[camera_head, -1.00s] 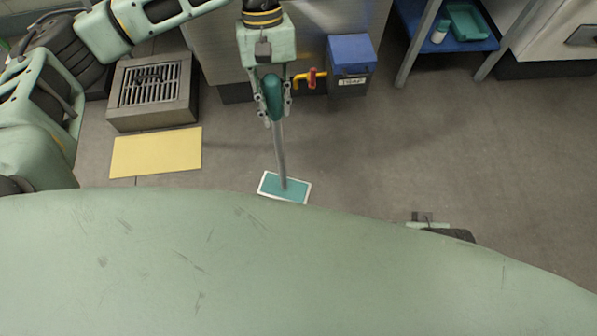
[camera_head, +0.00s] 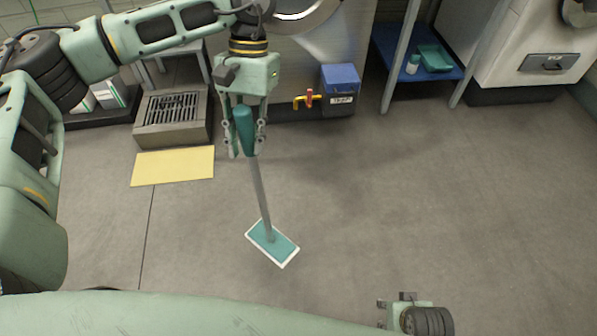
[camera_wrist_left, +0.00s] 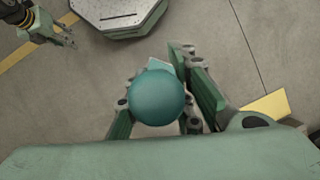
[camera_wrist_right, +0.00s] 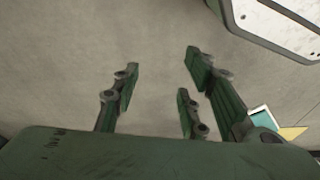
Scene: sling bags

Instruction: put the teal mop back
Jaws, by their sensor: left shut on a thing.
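The teal mop has a teal grip (camera_head: 244,130), a grey pole (camera_head: 262,190) and a flat teal head with a white rim (camera_head: 271,243). My left gripper (camera_head: 243,140) is shut on the grip, and the pole hangs down slightly tilted. I cannot tell whether the head touches the floor. In the left wrist view the round grip end (camera_wrist_left: 157,97) sits between the fingers and hides most of the mop. My right gripper (camera_wrist_right: 160,85) is open and empty, with its fingers apart over bare floor. Part of the mop head (camera_wrist_right: 262,113) shows at the right in the right wrist view.
A yellow mat (camera_head: 173,166) lies before a grated floor box (camera_head: 172,119). A blue-lidded bin (camera_head: 340,88) stands by a red and yellow valve (camera_head: 307,99). A blue shelf (camera_head: 405,62) holds a teal tray (camera_head: 434,58). The floor at right is clear.

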